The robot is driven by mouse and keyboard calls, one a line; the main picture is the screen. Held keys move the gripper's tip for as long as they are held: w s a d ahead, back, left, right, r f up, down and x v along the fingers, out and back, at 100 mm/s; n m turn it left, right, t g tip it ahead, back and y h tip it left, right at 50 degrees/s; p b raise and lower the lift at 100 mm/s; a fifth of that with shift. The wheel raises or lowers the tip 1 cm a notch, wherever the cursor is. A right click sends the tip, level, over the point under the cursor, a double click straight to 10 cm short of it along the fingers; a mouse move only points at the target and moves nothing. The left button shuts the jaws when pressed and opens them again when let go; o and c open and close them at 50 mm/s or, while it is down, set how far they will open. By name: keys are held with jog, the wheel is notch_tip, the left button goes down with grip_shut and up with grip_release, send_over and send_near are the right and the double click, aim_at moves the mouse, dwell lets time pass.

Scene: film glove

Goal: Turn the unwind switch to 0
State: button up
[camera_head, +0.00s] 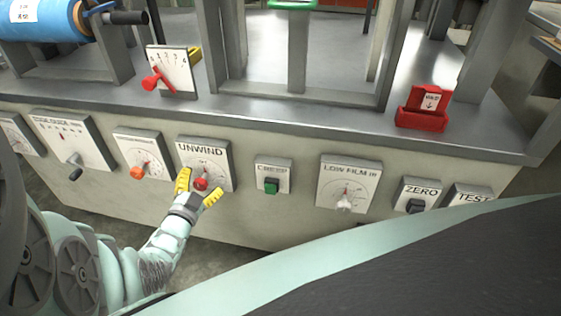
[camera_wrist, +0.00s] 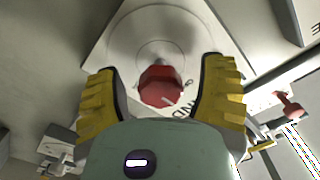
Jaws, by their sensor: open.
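The unwind switch is a red knob (camera_head: 201,184) on a white dial plate (camera_head: 221,157) marked UNWIND, on the machine's front panel. In the wrist view the red knob (camera_wrist: 160,86) sits between the two yellow fingers, with the pale plate (camera_wrist: 112,45) behind it. My gripper (camera_head: 199,188) is open, its fingers on either side of the knob. In the wrist view my gripper (camera_wrist: 160,90) shows gaps between each finger and the knob. A light line shows on the knob face. The dial numbers are too small to read, so the setting cannot be told.
An orange knob (camera_head: 136,173) on its own plate is close to the left. A green button (camera_head: 271,186) is to the right, then the low film dial (camera_head: 347,183). A red lever (camera_head: 153,82) with a scale stands on the ledge above.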

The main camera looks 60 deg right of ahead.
jog(key=v, duration=1)
jog(key=shift+s+a, duration=0.2)
jog(key=shift+a, duration=0.15)
